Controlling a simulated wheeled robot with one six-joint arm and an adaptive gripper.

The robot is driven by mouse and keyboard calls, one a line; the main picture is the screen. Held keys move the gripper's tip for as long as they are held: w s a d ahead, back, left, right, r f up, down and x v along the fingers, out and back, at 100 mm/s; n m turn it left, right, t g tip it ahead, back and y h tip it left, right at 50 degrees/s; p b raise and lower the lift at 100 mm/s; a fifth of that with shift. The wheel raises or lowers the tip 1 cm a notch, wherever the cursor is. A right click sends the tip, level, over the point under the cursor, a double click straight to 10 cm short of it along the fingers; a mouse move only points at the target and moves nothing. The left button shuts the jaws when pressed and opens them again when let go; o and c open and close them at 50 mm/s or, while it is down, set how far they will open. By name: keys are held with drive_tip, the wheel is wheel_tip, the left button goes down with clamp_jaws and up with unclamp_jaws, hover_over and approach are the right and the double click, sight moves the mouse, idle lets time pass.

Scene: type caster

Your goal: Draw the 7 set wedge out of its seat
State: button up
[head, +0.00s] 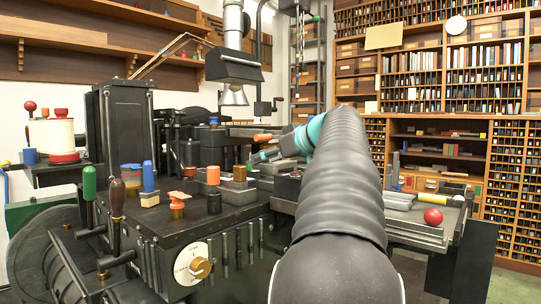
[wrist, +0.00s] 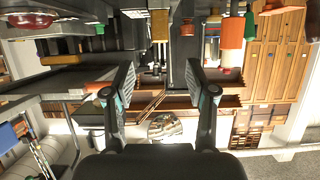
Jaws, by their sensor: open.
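My gripper (head: 262,147) reaches out from the arm at the middle of the head view, above the back of the black machine's deck. In the wrist view my gripper (wrist: 160,80) has its two dark fingers spread wide, with nothing between them. A yellow-brown block (wrist: 160,26) shows beyond the fingertips, roughly in line with the gap and apart from them. A brown-topped piece (head: 239,173) stands on the deck just below the gripper in the head view. No number is readable, so I cannot tell which piece is the 7 set wedge or see its seat.
An orange-topped piece (head: 213,176) and a black cylinder (head: 214,201) stand close on the machine deck (head: 180,224). Green (head: 89,183), brown (head: 117,197) and blue (head: 148,176) handles rise at the left. A red ball (head: 433,217) sits on the right bench.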

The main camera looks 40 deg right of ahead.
sight(244, 168)
drive_tip(key=p+x, duration=0.1)
drive_tip(key=x, duration=1)
drive_tip(key=shift+f, duration=0.1)
clamp_jaws()
drive_tip(key=shift+s, duration=0.15)
